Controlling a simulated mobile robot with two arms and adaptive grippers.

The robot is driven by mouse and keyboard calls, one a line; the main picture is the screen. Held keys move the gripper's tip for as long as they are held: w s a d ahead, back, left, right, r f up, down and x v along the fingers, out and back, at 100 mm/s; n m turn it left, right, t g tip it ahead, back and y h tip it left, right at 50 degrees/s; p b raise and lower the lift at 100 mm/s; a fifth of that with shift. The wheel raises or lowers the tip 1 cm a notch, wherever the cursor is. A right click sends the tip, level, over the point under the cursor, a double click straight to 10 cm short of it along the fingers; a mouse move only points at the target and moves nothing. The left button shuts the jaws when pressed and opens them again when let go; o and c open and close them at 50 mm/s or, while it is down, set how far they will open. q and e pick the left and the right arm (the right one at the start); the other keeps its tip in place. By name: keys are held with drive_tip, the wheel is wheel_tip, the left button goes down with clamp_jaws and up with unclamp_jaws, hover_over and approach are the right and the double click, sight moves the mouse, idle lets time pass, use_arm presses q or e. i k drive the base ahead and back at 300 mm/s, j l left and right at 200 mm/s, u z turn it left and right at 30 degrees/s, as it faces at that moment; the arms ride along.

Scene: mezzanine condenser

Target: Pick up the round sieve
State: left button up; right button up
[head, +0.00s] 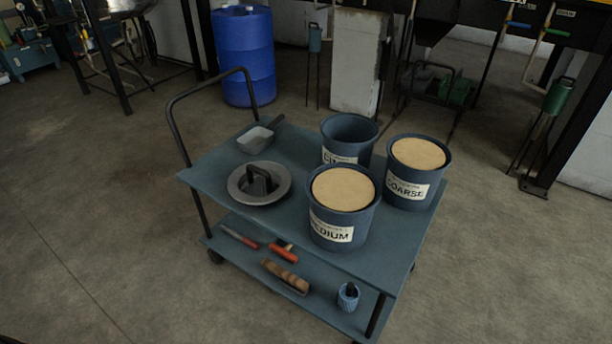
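A round grey shallow pan with a raised rim, which looks like the round sieve (280,194), lies flat on the left part of the blue cart's top (218,162). A dark upright handle or block stands in its middle and hides part of its inside. I cannot make out any mesh. Neither of my grippers shows in the head view, and nothing touches the pan.
Right of the pan stand buckets labelled MEDIUM (345,225) and COARSE (408,189), both full of tan grain, and an empty-looking bucket (348,131) behind. A scoop (256,138) lies behind the pan. A push handle (172,117) rises at the cart's left. Tools lie below.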

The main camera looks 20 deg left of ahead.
sight(258, 182)
drive_tip(key=i+j+z, duration=0.2)
drive_tip(key=j+z, duration=0.2)
drive_tip(key=j, duration=0.3)
drive_tip(key=i+j+z, duration=0.15)
drive_tip(key=j+z, duration=0.2)
drive_tip(key=j, duration=0.35)
drive_tip(key=j+z, duration=0.4)
drive_tip(key=j, duration=0.3)
